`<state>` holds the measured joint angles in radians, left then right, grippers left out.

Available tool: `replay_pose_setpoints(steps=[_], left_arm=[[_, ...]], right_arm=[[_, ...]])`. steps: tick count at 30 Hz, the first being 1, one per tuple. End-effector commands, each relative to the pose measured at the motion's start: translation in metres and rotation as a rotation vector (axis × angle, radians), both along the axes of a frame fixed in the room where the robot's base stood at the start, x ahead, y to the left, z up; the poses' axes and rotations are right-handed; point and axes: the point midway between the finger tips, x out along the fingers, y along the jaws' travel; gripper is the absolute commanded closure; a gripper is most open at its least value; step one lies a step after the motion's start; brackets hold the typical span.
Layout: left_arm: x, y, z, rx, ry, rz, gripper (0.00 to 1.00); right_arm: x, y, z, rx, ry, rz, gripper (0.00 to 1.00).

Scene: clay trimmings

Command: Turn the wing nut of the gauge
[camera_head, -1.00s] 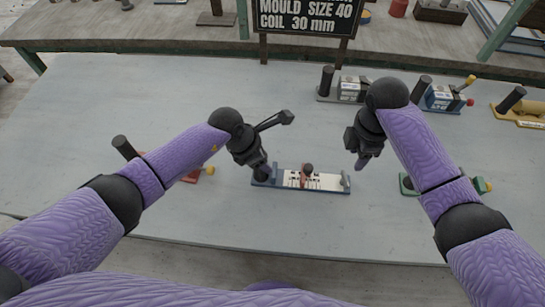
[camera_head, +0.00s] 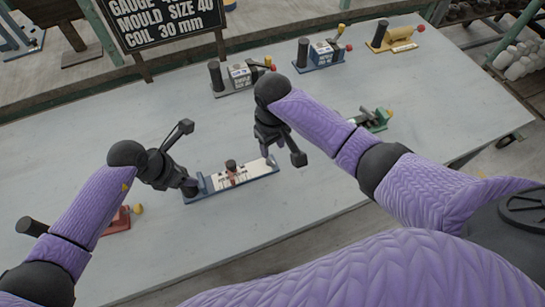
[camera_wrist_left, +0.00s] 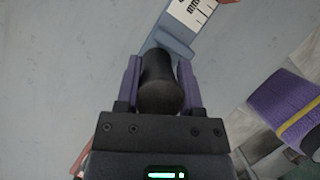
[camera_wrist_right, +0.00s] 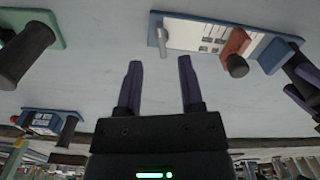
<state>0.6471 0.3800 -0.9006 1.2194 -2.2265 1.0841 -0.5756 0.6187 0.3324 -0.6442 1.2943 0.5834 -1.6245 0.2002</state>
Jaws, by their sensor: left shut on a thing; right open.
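The gauge (camera_head: 240,179) has a blue base, a white scale and a red slider (camera_wrist_right: 234,44) with a dark knob. It lies on the grey table. My left gripper (camera_head: 188,187) is shut on the dark upright handle (camera_wrist_left: 160,85) at the gauge's left end. A small pale grey piece (camera_wrist_right: 162,42) stands at the other end of the scale; it may be the wing nut, but its shape is too small to be sure. My right gripper (camera_wrist_right: 159,66) is open and empty near that end, with the grey piece beyond its fingertips.
On the table (camera_head: 300,205) stand similar devices: grey (camera_head: 236,88), blue (camera_head: 319,66), yellow (camera_head: 389,48), green (camera_head: 380,127) and red (camera_head: 117,222). The green one is close to my right arm. A dark sign (camera_head: 160,25) stands behind. The table front is clear.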

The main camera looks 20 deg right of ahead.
Motion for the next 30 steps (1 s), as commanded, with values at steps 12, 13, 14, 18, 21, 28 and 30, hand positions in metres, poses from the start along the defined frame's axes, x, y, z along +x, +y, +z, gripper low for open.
replay_pose_setpoints(steps=[12,13,14,18,21,28,30], left_arm=[[0.0,0.0,0.0,-0.001,0.0,0.0,1.0],[0.0,0.0,0.0,-0.001,0.0,0.0,1.0],[0.0,0.0,0.0,-0.001,0.0,0.0,1.0],[0.0,0.0,0.0,-0.001,0.0,0.0,1.0],[0.0,0.0,0.0,-0.001,0.0,0.0,1.0],[0.0,0.0,0.0,-0.001,0.0,0.0,1.0],[0.0,0.0,0.0,-0.001,0.0,0.0,1.0]], right_arm=[[0.0,0.0,-0.063,-0.001,-0.001,0.003,0.51],[0.0,0.0,-0.063,0.0,-0.002,0.003,0.51],[0.0,0.0,-0.063,0.0,-0.002,0.003,0.51],[0.0,0.0,-0.063,0.0,-0.002,0.003,0.51],[0.0,0.0,-0.063,0.0,-0.002,0.003,0.71],[0.0,0.0,-0.063,-0.001,-0.001,0.003,1.0],[0.0,0.0,-0.063,-0.001,-0.001,0.003,1.0]])
